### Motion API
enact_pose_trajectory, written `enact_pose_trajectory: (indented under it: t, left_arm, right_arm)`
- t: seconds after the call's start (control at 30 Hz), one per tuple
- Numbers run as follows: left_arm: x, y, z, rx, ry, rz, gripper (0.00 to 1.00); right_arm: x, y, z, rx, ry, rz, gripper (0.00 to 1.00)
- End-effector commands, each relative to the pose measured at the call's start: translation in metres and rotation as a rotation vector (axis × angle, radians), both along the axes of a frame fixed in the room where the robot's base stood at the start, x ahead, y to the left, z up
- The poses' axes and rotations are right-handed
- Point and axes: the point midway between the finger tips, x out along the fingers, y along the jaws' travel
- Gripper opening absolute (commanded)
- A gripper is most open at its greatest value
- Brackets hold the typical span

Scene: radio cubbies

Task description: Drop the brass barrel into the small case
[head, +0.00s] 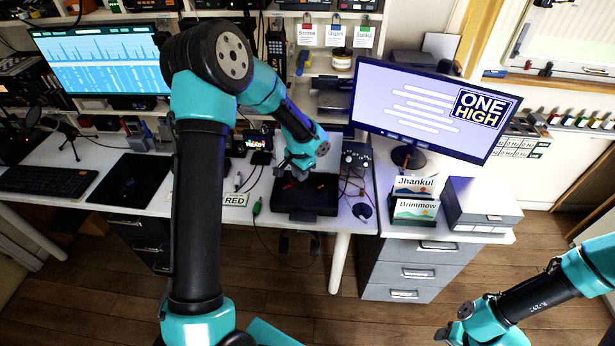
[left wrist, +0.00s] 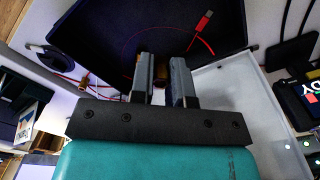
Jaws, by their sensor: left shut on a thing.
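My left gripper (head: 293,181) is over the small dark open case (head: 292,213) on the desk. In the left wrist view the gripper's two fingers (left wrist: 160,78) are close together on a small brass-brown piece, the brass barrel (left wrist: 158,94), mostly hidden between them. The case's dark interior (left wrist: 110,35) lies beyond the fingertips, with a thin red cable with a red plug (left wrist: 207,22) inside. In the head view the barrel is too small to make out. My right gripper (head: 452,334) is at the lower right, away from the desk, its fingers unclear.
A black box with knobs (head: 357,158) stands right of the case, with loose leads beside it. A green-tipped lead (head: 257,207) and a RED label (head: 235,199) lie left. A monitor (head: 430,105) and name cards (head: 415,210) are farther right. Another small brass piece (left wrist: 84,82) lies outside the case.

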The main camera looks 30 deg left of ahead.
Motion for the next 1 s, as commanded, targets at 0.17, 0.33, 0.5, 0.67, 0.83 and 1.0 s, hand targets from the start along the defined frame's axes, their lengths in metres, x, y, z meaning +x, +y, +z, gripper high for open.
enact_pose_trajectory:
  t: [0.17,0.33,0.5,0.67,0.83,1.0]
  left_arm:
    - [-0.001,0.000,-0.017,0.000,0.002,-0.001,0.00]
    - [0.000,0.000,-0.035,-0.002,0.002,-0.001,0.00]
    - [-0.001,0.000,-0.048,0.000,0.002,0.000,0.00]
    - [0.000,0.000,-0.052,-0.001,0.000,0.000,0.00]
    - [0.000,0.000,-0.052,0.000,0.000,0.000,0.00]
    - [0.000,0.000,-0.052,0.000,0.000,0.000,0.27]
  right_arm:
    - [0.000,0.000,0.000,0.000,0.000,0.000,0.43]
    - [0.000,0.000,0.000,0.000,0.000,0.000,0.43]
    - [0.000,0.000,0.000,0.000,0.000,0.000,0.43]
    - [0.000,0.000,0.000,0.000,0.000,0.000,0.43]
    - [0.000,0.000,0.000,0.000,0.000,0.000,0.43]
    - [0.000,0.000,0.000,0.000,0.000,0.000,0.43]
